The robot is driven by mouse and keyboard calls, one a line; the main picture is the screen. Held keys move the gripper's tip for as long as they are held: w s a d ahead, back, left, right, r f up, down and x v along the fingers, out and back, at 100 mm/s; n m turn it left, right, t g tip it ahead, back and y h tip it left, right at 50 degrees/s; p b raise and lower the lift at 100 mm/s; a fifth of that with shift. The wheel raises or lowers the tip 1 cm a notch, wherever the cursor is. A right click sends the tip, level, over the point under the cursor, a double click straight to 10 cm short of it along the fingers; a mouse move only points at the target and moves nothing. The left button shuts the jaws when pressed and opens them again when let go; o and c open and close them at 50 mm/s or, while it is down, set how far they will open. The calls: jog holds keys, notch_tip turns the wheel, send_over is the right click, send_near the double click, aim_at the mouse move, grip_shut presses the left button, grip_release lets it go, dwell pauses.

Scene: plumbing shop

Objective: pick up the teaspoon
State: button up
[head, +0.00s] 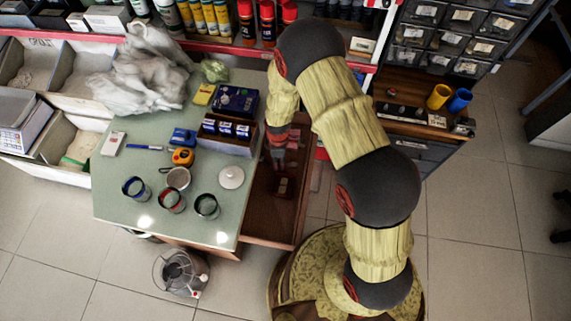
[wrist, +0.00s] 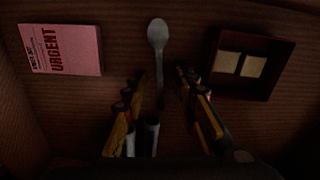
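The teaspoon (wrist: 157,38) is grey and lies on the brown floor of an open drawer (head: 262,218). In the wrist view its bowl points away from me and its handle runs back between my fingers. My gripper (wrist: 161,84) is open, with one finger on each side of the handle; I see no contact. The far end of the handle is lost in shadow. In the head view my gripper (head: 279,150) is over the drawer, and I cannot make out the teaspoon there.
In the drawer, a pink "URGENT" pad (wrist: 62,50) lies left of the teaspoon. A small dark red box (wrist: 272,88) with two beige pieces stands to the right. Two grey cylindrical things (wrist: 151,134) show near my left finger. The green-topped table (head: 120,200) holding several cups adjoins the drawer.

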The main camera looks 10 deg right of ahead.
jog(key=shift+c, duration=1.1)
grip_shut()
